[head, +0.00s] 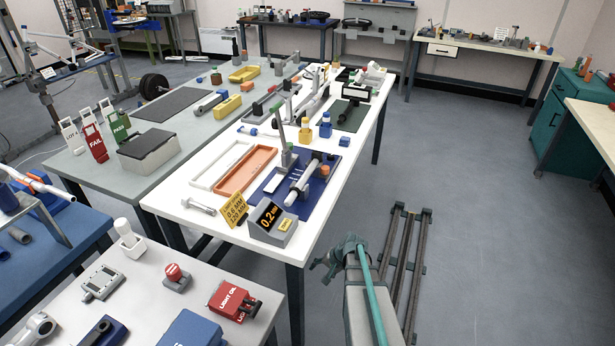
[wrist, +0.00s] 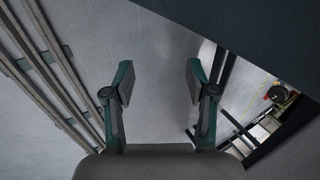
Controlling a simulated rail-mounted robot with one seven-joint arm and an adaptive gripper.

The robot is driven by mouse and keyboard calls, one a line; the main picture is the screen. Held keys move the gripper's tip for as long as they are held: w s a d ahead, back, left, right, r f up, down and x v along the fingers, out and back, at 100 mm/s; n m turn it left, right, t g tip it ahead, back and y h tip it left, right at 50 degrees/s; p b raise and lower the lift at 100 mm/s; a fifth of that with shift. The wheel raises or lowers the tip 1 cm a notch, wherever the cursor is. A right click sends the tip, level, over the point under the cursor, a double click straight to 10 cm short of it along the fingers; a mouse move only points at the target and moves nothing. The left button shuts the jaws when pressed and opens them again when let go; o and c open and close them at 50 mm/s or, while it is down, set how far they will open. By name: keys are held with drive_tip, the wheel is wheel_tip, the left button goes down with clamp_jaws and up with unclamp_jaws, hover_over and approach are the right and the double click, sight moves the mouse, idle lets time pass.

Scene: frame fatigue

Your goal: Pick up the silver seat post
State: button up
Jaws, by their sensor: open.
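A short silver post with a wider head (head: 198,206), which looks like the seat post, lies on the near left part of the white table (head: 170,198). A silver rod-like part (head: 304,176) also lies on the blue mat; I cannot tell whether it is a seat post. My gripper (head: 326,262) is just off the white table's near right corner, to the right of and apart from the short post. In the wrist view my gripper (wrist: 158,82) is open and empty, with bare floor between its fingers. No silver post shows in the wrist view.
An orange tray (head: 246,172) and blue mat (head: 322,190) lie behind. Floor rails (head: 405,260) are at right. A dark table edge (wrist: 250,40) is close in the wrist view.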

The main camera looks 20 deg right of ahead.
sight(307, 177)
drive_tip(key=w+d+r+m+t+h, duration=0.1)
drive_tip(key=w+d+r+m+t, duration=0.1)
drive_tip(key=w+d+r, duration=0.45)
drive_tip(key=w+d+r+m+t, duration=0.1)
drive_tip(key=w+d+r+t, duration=0.2)
drive_tip(key=d+r, duration=0.55)
drive_tip(key=w+a+r+t+p, duration=0.1)
drive_tip(key=w+a+r, duration=0.25)
drive_tip(key=r, duration=0.35)
drive_tip(key=w+a+r+t, duration=0.1)
drive_tip(key=w+a+r, duration=0.25)
drive_tip(key=r, duration=0.35)
drive_tip(key=w+f, duration=0.1)
drive_tip(key=w+a+f+p, duration=0.1)
drive_tip(key=w, duration=0.1)
drive_tip(key=shift+a+f+n+y+p, duration=0.2)
drive_tip(key=shift+n+y+p, duration=0.1)
drive_tip(key=shift+n+y, duration=0.1)
drive_tip(key=p+x, duration=0.2)
drive_tip(key=x, duration=0.2)
drive_tip(key=shift+w+a+r, duration=0.1)
drive_tip(key=shift+w+a, duration=0.05)
drive_tip(key=shift+w, duration=0.05)
drive_tip(key=shift+w+a+f, duration=0.1)
drive_tip(key=shift+w+f, duration=0.15)
drive_tip(key=shift+f, duration=0.1)
drive_tip(key=shift+c, duration=0.3)
